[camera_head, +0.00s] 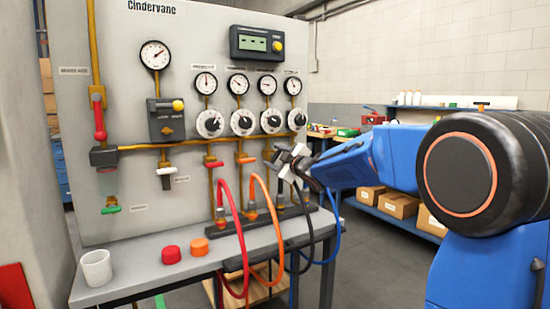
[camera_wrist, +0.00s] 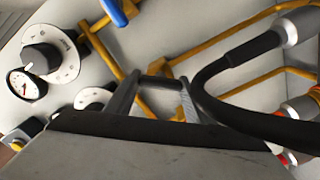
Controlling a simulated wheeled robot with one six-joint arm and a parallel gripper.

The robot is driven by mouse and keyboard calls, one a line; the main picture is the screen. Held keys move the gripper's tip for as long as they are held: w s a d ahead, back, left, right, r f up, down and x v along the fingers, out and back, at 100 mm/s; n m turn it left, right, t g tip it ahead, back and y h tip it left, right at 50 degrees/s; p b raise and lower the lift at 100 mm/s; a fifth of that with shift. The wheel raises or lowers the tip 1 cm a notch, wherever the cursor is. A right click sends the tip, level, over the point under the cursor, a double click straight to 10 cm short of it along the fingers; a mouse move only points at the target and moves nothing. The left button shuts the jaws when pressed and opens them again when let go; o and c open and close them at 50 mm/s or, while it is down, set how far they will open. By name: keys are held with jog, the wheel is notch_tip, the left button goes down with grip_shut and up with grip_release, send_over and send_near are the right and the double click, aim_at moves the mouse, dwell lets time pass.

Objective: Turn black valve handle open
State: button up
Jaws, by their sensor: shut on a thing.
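My gripper (camera_head: 284,158) is at the right part of the grey panel, at about the height of the red and orange valve handles. In the wrist view its two fingers (camera_wrist: 160,88) are shut on the black valve handle (camera_wrist: 160,79), a short dark bar lying across between them. In the head view my gripper hides this handle. A black hose (camera_head: 311,215) with a metal fitting hangs below it; in the wrist view the hose (camera_wrist: 210,85) curves close to the right finger.
The red handle (camera_head: 214,164) and orange handle (camera_head: 247,160) sit left of my gripper. The blue handle (camera_wrist: 114,12) shows in the wrist view. Red (camera_head: 224,240) and orange hoses (camera_head: 262,205) loop over the bench edge. A white cup (camera_head: 96,267) and two caps stand on the bench.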

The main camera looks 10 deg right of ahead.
jog(key=n, duration=0.3)
jog(key=shift+f+n, duration=0.1)
jog(key=shift+n, duration=0.2)
jog(key=shift+f+n, duration=0.15)
jog(key=shift+n, duration=1.75)
jog(key=o, duration=1.1)
jog(key=shift+c, duration=0.2)
jog(key=shift+s, duration=0.1)
jog(key=v, duration=1.7)
